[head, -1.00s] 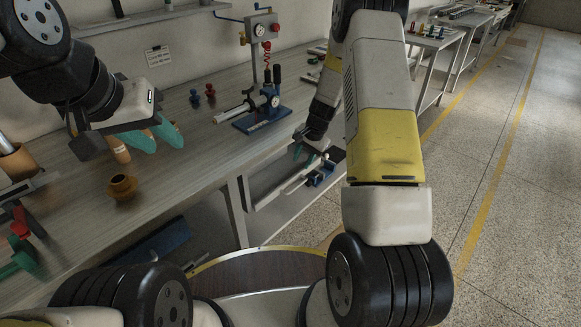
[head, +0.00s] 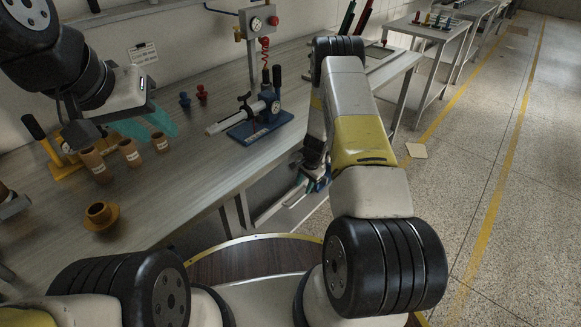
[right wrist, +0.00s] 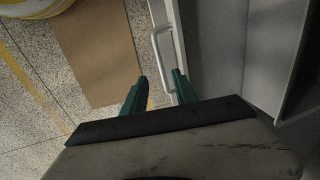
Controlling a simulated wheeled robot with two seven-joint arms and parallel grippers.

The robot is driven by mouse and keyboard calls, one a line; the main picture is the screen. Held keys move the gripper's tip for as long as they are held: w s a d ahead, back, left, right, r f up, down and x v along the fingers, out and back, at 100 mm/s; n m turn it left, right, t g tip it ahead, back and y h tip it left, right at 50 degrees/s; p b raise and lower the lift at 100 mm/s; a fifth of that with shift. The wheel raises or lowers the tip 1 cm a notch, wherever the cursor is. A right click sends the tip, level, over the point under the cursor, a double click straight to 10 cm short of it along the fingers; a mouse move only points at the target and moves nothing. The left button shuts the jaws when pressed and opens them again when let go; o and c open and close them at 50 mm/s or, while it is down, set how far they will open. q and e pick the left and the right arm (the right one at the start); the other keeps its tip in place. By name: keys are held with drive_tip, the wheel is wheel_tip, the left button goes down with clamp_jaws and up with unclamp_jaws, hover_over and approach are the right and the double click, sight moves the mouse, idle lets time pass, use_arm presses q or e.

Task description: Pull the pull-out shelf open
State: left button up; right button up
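The pull-out shelf (head: 283,205) is a pale, low tray under the bench, partly hidden by my right arm in the head view. In the right wrist view its pale front edge (right wrist: 176,40) runs upward, with a metal bar handle (right wrist: 155,48) on its left side. My right gripper (right wrist: 159,84) has green fingers, spread apart near the lower end of the handle, one on each side of it in this view. Whether they touch it I cannot tell. In the head view its tips are small and partly hidden.
The bench (head: 185,165) carries brown cups (head: 129,152), an orange flanged pot (head: 101,214) and a blue-based press (head: 262,120). A grey cabinet wall (right wrist: 215,45) stands right of the shelf front. The speckled floor (head: 480,180) at the right is largely open.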

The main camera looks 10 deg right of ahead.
sight(300, 198)
drive_tip(key=f, duration=0.2)
drive_tip(key=w+f, duration=0.1)
drive_tip(key=f, duration=0.4)
drive_tip(key=shift+w+a+f, duration=0.25)
drive_tip(key=shift+a+f, duration=0.05)
drive_tip(key=shift+a, duration=0.1)
clamp_jaws()
idle(1.1)
